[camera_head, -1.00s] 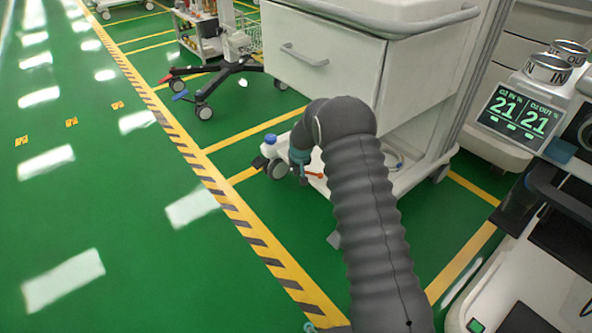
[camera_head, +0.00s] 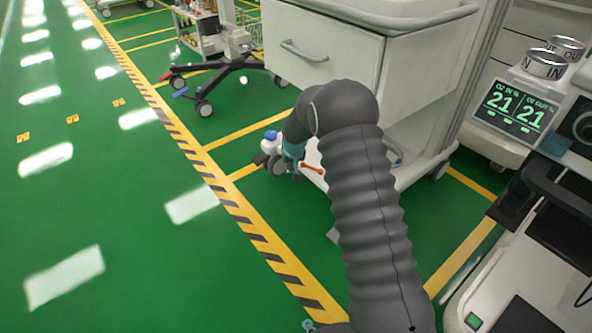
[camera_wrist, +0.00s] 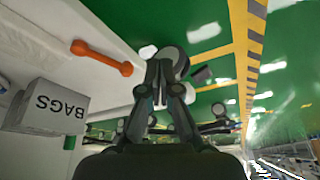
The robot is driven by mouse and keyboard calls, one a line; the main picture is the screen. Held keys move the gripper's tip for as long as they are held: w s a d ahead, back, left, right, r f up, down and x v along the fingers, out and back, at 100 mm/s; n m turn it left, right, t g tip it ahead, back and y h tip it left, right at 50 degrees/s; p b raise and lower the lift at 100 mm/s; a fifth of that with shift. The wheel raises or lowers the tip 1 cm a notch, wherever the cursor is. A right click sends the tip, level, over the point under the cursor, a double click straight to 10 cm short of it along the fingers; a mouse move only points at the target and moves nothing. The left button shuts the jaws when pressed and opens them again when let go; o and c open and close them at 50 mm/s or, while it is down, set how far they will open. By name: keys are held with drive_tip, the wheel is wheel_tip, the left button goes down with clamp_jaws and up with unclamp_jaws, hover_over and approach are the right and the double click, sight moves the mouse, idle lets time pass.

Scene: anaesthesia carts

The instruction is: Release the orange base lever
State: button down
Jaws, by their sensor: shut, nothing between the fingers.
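The orange base lever (camera_head: 313,169) lies on the low white base of the cart, just right of my gripper. In the wrist view the lever (camera_wrist: 102,57) is a bar with rounded ends, left of the fingers and apart from them. My gripper (camera_wrist: 159,66) is shut and empty, with its fingertips pointing toward the base's edge beside a grey caster wheel. In the head view my gripper (camera_head: 297,168) is small and partly hidden by my arm, close to the lever's left end.
The white cart's drawer (camera_head: 325,67) overhangs the base. A bottle with a blue cap (camera_head: 270,135) stands at the base's left corner. A box marked BAGS (camera_wrist: 45,108) is at left in the wrist view. Green floor left of the striped line is clear.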

drive_tip(key=r, duration=0.1)
drive_tip(key=s+a+r, duration=0.1)
drive_tip(key=r, duration=0.3)
drive_tip(key=shift+s+a+r+p, duration=0.2)
drive_tip(key=shift+a+r+p, duration=0.1)
drive_tip(key=shift+a, duration=0.1)
drive_tip(key=shift+f, duration=0.1)
